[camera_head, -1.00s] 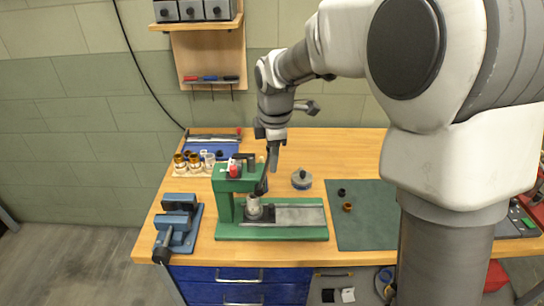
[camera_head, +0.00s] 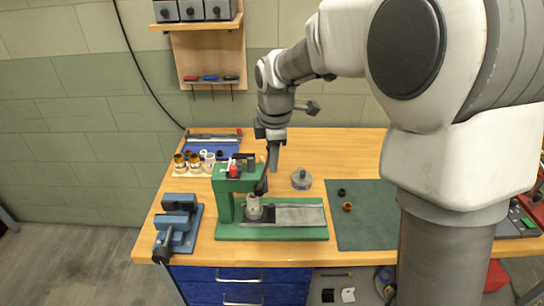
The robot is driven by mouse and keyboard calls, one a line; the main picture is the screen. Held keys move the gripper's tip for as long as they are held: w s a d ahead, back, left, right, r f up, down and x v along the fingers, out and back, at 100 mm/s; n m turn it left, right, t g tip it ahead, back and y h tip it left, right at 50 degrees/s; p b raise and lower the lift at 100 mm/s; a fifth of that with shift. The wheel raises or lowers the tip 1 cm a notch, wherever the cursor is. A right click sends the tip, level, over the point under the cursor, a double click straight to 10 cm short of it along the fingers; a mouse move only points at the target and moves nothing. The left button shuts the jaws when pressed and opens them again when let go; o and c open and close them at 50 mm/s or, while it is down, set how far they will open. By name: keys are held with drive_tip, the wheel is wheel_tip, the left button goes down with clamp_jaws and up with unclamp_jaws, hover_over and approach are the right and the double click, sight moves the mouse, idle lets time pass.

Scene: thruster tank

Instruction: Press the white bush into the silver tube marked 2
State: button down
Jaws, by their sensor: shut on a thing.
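The green arbor press (camera_head: 226,205) stands near the front left of the bench. A small silver tube (camera_head: 254,210) stands upright on its base under the press head. Its mark is too small to read, and I cannot make out a white bush in it. My gripper (camera_head: 272,170) points down at the right side of the press head, by the black lever (camera_head: 261,187). It appears shut on the lever's upper end, though the contact is small and partly hidden.
A rack (camera_head: 183,173) with brass and pale rings stands behind left. A blue vise (camera_head: 178,225) is left of the press. A grey round part (camera_head: 301,180) sits behind right. A green mat (camera_head: 363,225) holds a black ring (camera_head: 342,192) and a brass ring (camera_head: 347,207).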

drive_tip(key=shift+d, duration=0.1)
drive_tip(key=d+f+m+y+b, duration=0.1)
drive_tip(key=d+f+y+b, duration=0.6)
drive_tip(key=b, duration=2.2)
wheel_tip(320, 180, down, 4)
drive_tip(key=y, duration=0.4)
drive_tip(key=shift+s+d+t, duration=0.2)
drive_tip(key=shift+d+t, duration=0.05)
drive_tip(key=shift+t, duration=0.15)
drive_tip(key=shift+b, duration=0.3)
drive_tip(key=c, duration=0.6)
unclamp_jaws()
drive_tip(key=shift+a+r, duration=0.1)
drive_tip(key=shift+a, duration=0.05)
drive_tip(key=shift+r, duration=0.1)
